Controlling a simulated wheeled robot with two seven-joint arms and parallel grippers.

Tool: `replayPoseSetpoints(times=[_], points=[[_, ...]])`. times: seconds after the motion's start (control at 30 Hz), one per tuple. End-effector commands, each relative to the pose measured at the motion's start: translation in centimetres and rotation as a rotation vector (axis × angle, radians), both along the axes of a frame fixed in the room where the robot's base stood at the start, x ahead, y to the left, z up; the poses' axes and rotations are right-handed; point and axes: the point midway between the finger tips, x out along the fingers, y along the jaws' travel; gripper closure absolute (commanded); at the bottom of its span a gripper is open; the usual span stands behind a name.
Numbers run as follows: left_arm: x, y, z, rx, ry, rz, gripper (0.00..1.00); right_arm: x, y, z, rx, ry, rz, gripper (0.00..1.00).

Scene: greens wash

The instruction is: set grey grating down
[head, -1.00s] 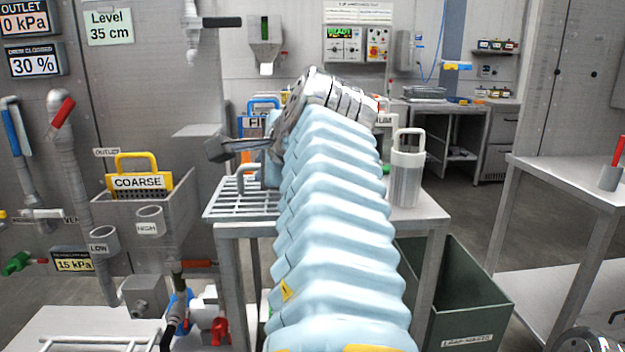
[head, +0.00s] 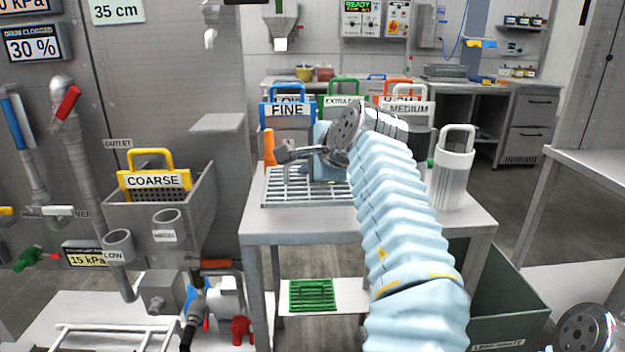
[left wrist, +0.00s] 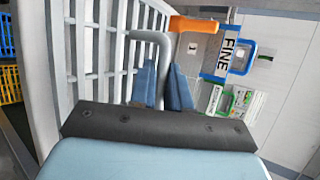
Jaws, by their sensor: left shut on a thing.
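The grey grating (head: 285,200) is a flat rack of pale bars over the left part of the grey table's top (head: 400,215). I cannot tell whether it touches the top. My left gripper (left wrist: 163,85) is shut on the grating's bent bar handle (left wrist: 164,50), with blue fingers on both sides of it. In the head view, my left arm covers the right part of the grating. The grating's bars also fill the upper left of the left wrist view (left wrist: 95,45). My right gripper is not in view.
Labelled screens, including FINE (head: 287,111) and MEDIUM (head: 408,108), stand behind the grating. An orange upright piece (head: 269,147) is close to its back left. A green grating (head: 311,294) lies below on a low shelf.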

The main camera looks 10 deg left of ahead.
Motion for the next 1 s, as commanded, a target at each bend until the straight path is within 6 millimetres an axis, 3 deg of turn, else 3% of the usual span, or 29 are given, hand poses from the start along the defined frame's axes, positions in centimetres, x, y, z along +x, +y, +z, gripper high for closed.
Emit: replayPoseSetpoints(times=[0.27, 0.43, 0.67, 0.7, 0.83, 1.0], points=[[1.8, -0.1, -2.2, 0.002, 0.0, 0.002, 1.0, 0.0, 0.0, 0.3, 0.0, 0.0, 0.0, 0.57], [1.7, -0.2, -4.7, 0.001, 0.0, 0.001, 1.0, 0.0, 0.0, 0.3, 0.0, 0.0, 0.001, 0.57], [1.7, -0.2, -5.0, -0.001, -0.002, -0.001, 1.0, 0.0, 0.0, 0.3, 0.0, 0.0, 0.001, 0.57], [1.7, -0.2, -5.1, -0.001, -0.001, 0.0, 0.8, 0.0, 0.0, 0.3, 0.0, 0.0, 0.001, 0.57], [1.7, -0.2, -5.1, -0.001, -0.001, 0.0, 0.6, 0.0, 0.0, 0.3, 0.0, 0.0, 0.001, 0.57], [1.7, -0.2, -5.1, -0.001, -0.001, 0.001, 0.58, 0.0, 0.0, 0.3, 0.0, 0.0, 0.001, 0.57]])
